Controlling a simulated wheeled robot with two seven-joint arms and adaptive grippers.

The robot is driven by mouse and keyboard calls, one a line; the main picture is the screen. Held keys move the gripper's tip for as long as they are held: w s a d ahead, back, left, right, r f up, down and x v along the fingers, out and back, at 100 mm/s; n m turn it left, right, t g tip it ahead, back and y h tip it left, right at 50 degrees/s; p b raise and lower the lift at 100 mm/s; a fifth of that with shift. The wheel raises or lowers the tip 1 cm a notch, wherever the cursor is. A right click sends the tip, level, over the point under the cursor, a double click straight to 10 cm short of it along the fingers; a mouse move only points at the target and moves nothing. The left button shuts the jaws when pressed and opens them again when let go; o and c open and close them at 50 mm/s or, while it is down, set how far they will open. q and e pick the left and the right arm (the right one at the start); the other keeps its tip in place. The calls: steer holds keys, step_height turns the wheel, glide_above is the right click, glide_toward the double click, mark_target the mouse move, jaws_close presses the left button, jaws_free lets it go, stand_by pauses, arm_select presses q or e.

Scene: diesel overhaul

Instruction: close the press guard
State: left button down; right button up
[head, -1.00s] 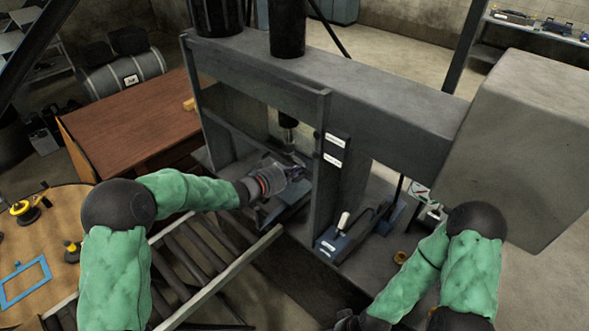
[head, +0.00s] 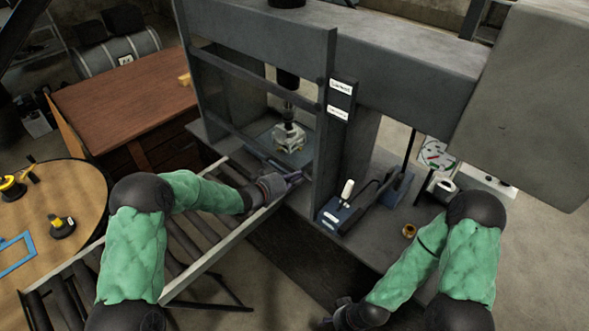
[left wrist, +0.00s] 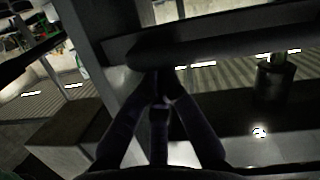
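The press guard is a dark barred frame across the press opening. Its upper bar (head: 255,76) slopes between the two posts, and a lower bar (head: 238,142) runs near the bed. My left gripper (head: 292,179) is at the front of the opening, low and near the right post. In the left wrist view its fingers (left wrist: 160,82) converge with their tips together, just below a dark horizontal bar (left wrist: 230,48). I cannot tell whether they touch it. My right gripper (head: 338,320) is low at the bottom edge, dark, with its fingers unclear.
A pale metal part (head: 289,138) sits under the press ram. A blue-based hand pump (head: 340,215) stands right of the post. A roller conveyor (head: 215,250) lies in front. A brown bench (head: 125,100) and a round table (head: 60,200) are at left.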

arm_select(q)
step_height(320, 180, down, 11)
steer(key=b, duration=0.5)
steer(key=shift+s+b, duration=0.15)
steer(key=shift+b, duration=0.15)
arm_select(e)
step_height(320, 180, down, 7)
arm_select(q)
steer(key=shift+d, duration=0.15)
arm_select(e)
steer(key=shift+r, duration=0.15)
